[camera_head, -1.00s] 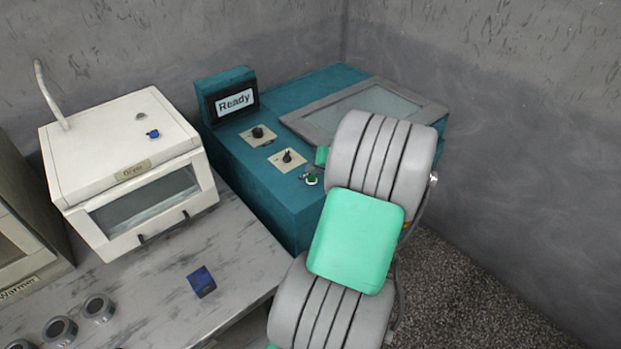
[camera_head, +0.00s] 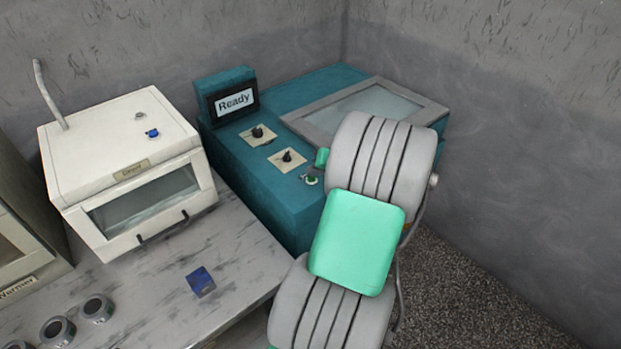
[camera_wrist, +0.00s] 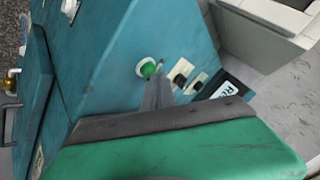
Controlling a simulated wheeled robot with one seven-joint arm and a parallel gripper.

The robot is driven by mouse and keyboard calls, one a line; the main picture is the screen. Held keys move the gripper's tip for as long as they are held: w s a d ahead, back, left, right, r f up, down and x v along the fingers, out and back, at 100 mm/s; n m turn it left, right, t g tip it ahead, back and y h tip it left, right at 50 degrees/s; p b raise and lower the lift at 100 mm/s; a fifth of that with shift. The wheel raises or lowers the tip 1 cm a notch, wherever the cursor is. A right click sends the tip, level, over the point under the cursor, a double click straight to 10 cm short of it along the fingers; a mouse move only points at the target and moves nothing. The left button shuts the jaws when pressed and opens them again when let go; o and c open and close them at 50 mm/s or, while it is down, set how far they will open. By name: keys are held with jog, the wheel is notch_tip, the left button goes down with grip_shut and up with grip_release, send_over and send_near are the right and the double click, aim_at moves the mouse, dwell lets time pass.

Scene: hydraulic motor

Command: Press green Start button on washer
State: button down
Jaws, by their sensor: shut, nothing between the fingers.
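The washer (camera_head: 228,150) is a teal machine with a screen (camera_head: 235,101) reading "Ready". Its green Start button (camera_head: 311,180) sits in a pale ring at the front end of the control row, left of my arm. The button also shows in the wrist view (camera_wrist: 149,69). My gripper (camera_wrist: 158,80) is shut and empty, its dark fingertips close to the button and overlapping its lower right edge. I cannot tell whether they touch it. In the head view my arm hides most of the gripper.
Two black knobs (camera_head: 257,133) (camera_head: 287,157) on pale plates sit beside the button. A grey-framed lid window (camera_head: 330,112) is behind.

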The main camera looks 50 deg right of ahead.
aim_at(314, 179)
jog(key=shift+f, duration=0.4)
jog(key=shift+r, duration=0.15)
dwell(0.4)
jog(key=shift+r+p, duration=0.3)
jog(key=shift+r, duration=0.4)
notch_tip(314, 179, up, 5)
jog(key=p, duration=0.3)
dwell(0.6)
